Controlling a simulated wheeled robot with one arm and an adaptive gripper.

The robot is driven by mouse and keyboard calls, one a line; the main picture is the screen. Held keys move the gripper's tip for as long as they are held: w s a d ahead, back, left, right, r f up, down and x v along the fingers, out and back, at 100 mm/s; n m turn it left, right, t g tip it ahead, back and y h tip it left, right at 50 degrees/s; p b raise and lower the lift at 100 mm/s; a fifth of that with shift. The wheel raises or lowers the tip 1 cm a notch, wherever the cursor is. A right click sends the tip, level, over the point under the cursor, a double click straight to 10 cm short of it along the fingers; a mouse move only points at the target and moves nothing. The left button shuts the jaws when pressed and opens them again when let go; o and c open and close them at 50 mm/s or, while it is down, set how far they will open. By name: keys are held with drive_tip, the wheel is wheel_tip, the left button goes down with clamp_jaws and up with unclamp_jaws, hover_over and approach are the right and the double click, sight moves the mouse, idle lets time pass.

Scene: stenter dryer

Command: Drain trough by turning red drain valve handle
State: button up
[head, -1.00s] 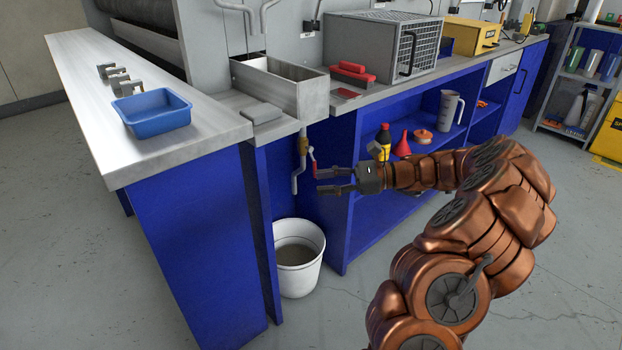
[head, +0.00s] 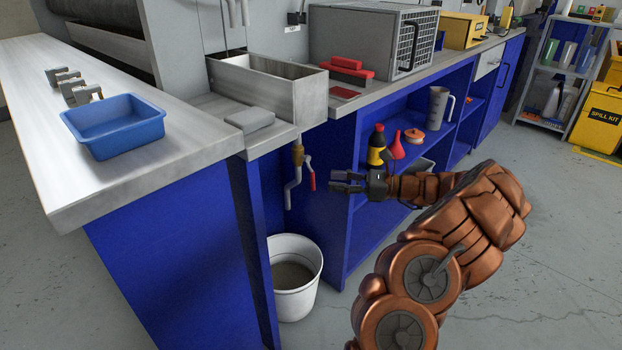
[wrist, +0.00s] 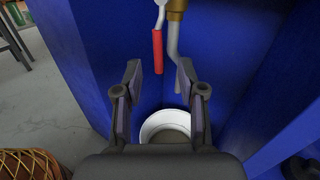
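The metal trough (head: 310,100) is set into the bench. A drain pipe (head: 294,190) with a brass valve (head: 297,155) hangs below it. The red valve handle (head: 312,181) points down beside the pipe. In the wrist view the red handle (wrist: 157,50) hangs ahead, between the lines of the two fingers but beyond their tips. My gripper (head: 333,181) is open and empty, just right of the handle in the head view, with no contact visible. It also shows open in the wrist view (wrist: 159,67). A white bucket (head: 296,305) stands on the floor under the pipe.
A blue tray (head: 120,140) and metal clamps sit on the left bench. The blue cabinet wall (head: 330,215) lies close behind my gripper. Open floor lies in front.

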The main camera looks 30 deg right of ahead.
sight(313, 179)
drive_tip(key=b+x, duration=0.1)
drive_tip(key=x, duration=0.6)
drive_tip(key=shift+s+a+b, duration=0.1)
drive_tip(key=shift+b, duration=0.25)
clamp_jaws()
